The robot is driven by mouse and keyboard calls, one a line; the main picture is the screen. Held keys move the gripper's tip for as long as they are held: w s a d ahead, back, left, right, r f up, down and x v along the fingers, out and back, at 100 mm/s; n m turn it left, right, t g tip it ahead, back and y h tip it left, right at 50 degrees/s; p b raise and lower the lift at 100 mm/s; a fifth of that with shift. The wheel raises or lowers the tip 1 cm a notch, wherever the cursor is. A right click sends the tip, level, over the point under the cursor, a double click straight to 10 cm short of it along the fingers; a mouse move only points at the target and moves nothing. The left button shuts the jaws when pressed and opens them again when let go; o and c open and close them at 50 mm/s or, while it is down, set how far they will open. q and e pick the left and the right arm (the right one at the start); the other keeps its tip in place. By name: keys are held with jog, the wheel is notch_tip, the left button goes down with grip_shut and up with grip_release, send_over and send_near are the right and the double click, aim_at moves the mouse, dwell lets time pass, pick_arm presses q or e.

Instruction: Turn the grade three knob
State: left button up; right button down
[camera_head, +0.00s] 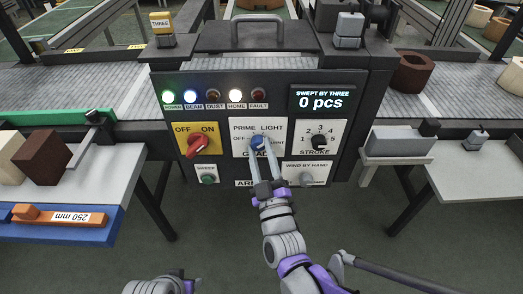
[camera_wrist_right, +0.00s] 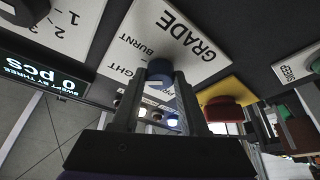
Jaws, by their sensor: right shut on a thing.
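The grade knob (camera_head: 257,143) is blue and sits on a white plate (camera_head: 239,128) marked PRIME, LIGHT, OFF, BURNT and GRADE, in the middle of the dark machine panel. My right gripper (camera_head: 258,149) reaches up from below, with its two fingers shut on the knob's sides. In the right wrist view the blue knob (camera_wrist_right: 160,72) shows between the fingertips (camera_wrist_right: 160,80). The fingers partly hide the knob and lettering, so I cannot tell its exact setting. My left gripper is out of view.
A red OFF/ON switch (camera_head: 196,146) is left of the knob, a black STROKE dial (camera_head: 319,142) right. Below are a green button (camera_head: 208,180) and a grey wind-by-hand knob (camera_head: 306,179). The display (camera_head: 321,99) reads 0 pcs. POWER, BEAM and HOME lamps are lit.

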jog(key=m+h, duration=0.1)
jog(key=m, duration=0.2)
jog(key=m+t+h, duration=0.1)
jog(key=m+h, duration=0.1)
jog(key=m, duration=0.1)
jog(key=m+h, duration=0.2)
jog(key=m, duration=0.1)
jog(key=shift+a+p, duration=0.25)
jog(key=shift+p, duration=0.1)
jog(key=shift+m, duration=0.3)
jog(key=shift+c, duration=2.2)
grip_release()
jog(key=v, duration=1)
jog(key=shift+s+f+b, duration=0.3)
jog(key=shift+s, duration=0.05)
